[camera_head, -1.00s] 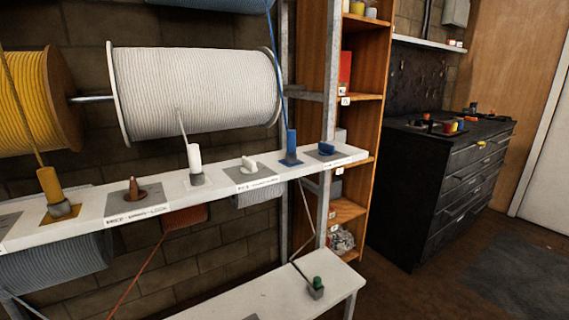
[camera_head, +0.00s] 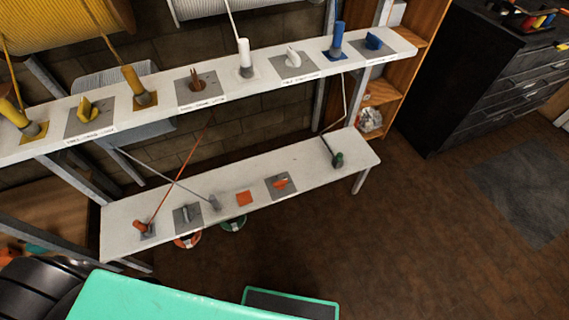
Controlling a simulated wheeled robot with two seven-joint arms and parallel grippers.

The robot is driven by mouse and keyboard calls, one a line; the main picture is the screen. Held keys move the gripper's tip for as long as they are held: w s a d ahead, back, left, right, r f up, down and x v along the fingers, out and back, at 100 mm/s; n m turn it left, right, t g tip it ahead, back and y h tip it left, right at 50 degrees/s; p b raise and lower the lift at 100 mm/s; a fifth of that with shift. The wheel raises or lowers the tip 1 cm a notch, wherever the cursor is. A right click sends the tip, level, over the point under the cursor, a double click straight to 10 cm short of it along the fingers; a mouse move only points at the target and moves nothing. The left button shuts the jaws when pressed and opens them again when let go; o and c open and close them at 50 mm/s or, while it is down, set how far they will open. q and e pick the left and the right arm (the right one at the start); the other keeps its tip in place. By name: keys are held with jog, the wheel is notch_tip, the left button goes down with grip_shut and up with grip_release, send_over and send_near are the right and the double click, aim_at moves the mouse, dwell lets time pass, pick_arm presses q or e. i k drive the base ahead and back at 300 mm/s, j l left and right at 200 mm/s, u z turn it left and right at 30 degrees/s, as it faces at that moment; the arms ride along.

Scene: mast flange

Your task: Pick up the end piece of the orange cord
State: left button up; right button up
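The orange cord (camera_head: 180,175) runs slantwise from under the upper shelf down to the left end of the lower white shelf. Its end piece (camera_head: 141,227), a small orange-red plug, lies tilted on a dark square plate there. A grey cord's end piece (camera_head: 214,202) is to its right on the same shelf. Neither of my grippers shows in the view.
The lower shelf (camera_head: 310,160) also holds a grey holder plate (camera_head: 187,215), an orange square (camera_head: 244,198), a plate with an orange piece (camera_head: 281,182) and a green end piece (camera_head: 338,160). The upper shelf (camera_head: 350,66) overhangs behind.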

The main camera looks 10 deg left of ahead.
aim_at(145, 230)
jog(key=u, duration=2.1)
jog(key=i+j, duration=0.4)
jog(key=j, duration=0.1)
